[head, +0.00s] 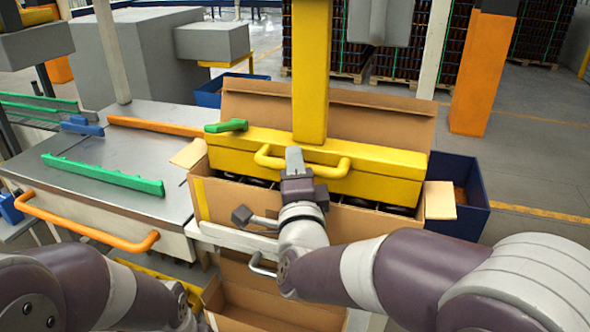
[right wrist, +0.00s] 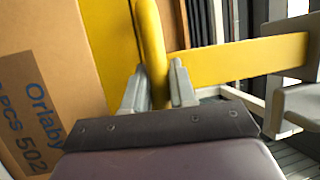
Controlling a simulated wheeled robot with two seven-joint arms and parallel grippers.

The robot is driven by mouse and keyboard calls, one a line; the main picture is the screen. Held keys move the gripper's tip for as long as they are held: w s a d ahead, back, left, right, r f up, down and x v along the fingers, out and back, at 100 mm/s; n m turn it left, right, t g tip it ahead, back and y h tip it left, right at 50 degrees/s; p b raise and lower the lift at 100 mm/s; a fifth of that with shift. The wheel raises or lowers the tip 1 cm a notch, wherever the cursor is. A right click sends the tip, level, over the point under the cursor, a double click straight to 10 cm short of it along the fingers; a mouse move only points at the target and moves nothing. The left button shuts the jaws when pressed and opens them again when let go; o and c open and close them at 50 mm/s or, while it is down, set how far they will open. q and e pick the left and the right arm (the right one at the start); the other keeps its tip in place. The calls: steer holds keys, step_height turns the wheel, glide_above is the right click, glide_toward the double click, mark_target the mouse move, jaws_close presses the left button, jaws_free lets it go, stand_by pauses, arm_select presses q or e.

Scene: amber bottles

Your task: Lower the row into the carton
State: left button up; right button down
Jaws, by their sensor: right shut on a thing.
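A yellow lifting head (head: 375,175) hangs from a yellow column (head: 311,75) over the open cardboard carton (head: 355,222). Its lower edge is about level with the carton's opening. Dark round shapes, likely the tops of the bottle row (head: 255,182), show below it; the bottles themselves are hidden by the carton walls. My right gripper (head: 295,165) is shut on the head's yellow bar handle (head: 335,170). In the right wrist view the fingers (right wrist: 158,90) sit on either side of the handle (right wrist: 150,45).
The carton's back flap (head: 370,112) stands up, and side flaps (head: 440,200) fold outward. A steel table (head: 100,150) with green (head: 105,175) and orange rails is at left. A blue bin (head: 472,190) stands behind right. Another open carton (head: 260,305) is below.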

steer(key=shift+f, duration=0.2)
steer(key=c, duration=1)
jaws_free()
steer(key=shift+c, duration=0.2)
steer(key=shift+s+r, duration=0.1)
steer(key=shift+s, duration=0.05)
steer(key=shift+s, duration=0.45)
steer(key=b+v, duration=0.2)
steer(key=v, duration=1)
steer(key=shift+w, duration=0.1)
